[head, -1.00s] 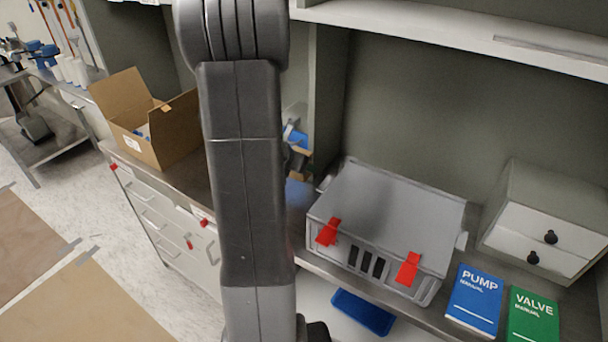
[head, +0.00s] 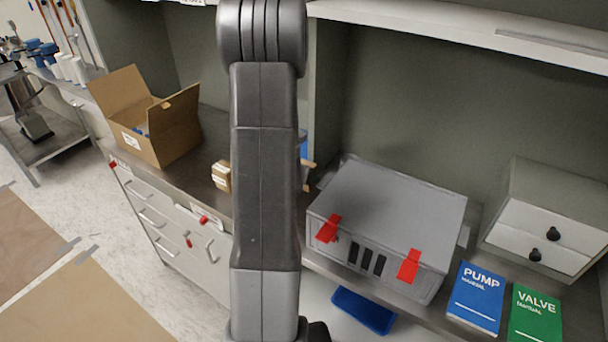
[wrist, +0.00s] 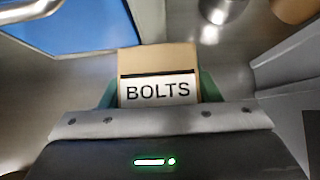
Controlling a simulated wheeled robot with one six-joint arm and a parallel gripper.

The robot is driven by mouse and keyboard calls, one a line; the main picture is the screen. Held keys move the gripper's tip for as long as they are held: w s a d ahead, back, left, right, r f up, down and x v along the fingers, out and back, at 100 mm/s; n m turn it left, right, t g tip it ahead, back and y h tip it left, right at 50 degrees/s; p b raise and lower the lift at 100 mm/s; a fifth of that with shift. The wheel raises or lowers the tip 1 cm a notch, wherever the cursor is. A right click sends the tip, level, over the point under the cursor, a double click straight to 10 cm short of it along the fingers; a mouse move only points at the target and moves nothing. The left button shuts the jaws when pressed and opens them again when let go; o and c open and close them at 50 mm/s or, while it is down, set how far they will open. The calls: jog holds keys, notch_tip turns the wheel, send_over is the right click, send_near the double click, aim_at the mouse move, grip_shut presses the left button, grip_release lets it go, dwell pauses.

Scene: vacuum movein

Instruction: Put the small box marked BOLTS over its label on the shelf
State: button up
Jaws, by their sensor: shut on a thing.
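In the wrist view the small brown box (wrist: 158,60) has a white label reading BOLTS, facing the camera. My gripper (wrist: 158,88) is shut on it, with a green finger pad at each side. In the head view my arm hides the gripper and most of what it holds. A bit of brown (head: 308,172) shows just right of the arm; I cannot tell if it is the held box. The shelf (head: 450,38) runs along the upper right. I cannot make out a BOLTS label on it.
A small brown box (head: 221,176) sits on the counter left of my arm. An open carton (head: 150,125) stands farther left.

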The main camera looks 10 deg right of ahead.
jog(key=shift+f, duration=0.15)
jog(key=o, duration=1.2)
